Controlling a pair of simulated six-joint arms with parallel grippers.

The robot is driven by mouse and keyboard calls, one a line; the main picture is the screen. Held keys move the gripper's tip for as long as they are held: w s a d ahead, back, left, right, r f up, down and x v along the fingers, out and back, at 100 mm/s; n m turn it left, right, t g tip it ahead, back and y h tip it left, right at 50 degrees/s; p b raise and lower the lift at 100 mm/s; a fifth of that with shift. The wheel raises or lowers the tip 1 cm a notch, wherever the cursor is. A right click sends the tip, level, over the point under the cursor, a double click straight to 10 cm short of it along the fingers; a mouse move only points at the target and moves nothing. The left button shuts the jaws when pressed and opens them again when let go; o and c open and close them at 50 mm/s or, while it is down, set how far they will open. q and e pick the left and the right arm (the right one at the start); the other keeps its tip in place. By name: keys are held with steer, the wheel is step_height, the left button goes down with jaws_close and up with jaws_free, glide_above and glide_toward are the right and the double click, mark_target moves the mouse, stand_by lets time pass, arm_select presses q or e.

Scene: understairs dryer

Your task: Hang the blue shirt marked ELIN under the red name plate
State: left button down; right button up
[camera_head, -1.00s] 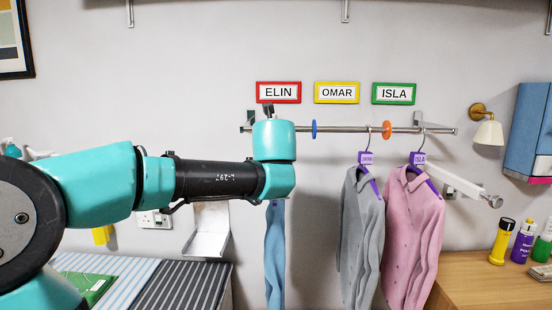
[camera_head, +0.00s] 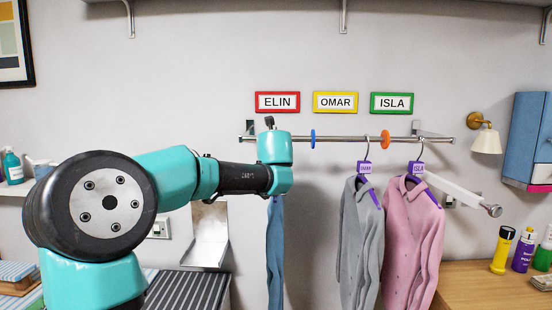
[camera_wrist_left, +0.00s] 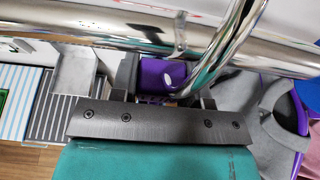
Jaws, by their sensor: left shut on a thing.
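The blue shirt (camera_head: 275,252) hangs below my left wrist, at the left end of the rail (camera_head: 350,140), beneath the red ELIN name plate (camera_head: 277,102). My left wrist hides its upper part in the head view. In the left wrist view my left gripper (camera_wrist_left: 165,80) is shut on the purple hanger tag (camera_wrist_left: 163,74). The chrome hanger hook (camera_wrist_left: 225,48) rises from it across the rail, which also shows there (camera_wrist_left: 90,27). I cannot tell whether the hook rests on the rail. My right gripper is in neither view.
A blue ring (camera_head: 313,139) and an orange ring (camera_head: 385,139) divide the rail. A grey shirt (camera_head: 362,240) and a pink shirt (camera_head: 412,245) hang to the right. Yellow OMAR (camera_head: 335,102) and green ISLA (camera_head: 392,103) plates are above. A wooden counter (camera_head: 470,285) stands at right.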

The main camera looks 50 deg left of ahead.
arm_select(q)
steer(key=shift+f, duration=0.75)
steer(key=c, duration=0.5)
jaws_free()
steer(key=shift+d, duration=0.1)
steer(key=v, duration=1.7)
steer(key=shift+s+r, duration=0.15)
steer(key=shift+s, duration=0.05)
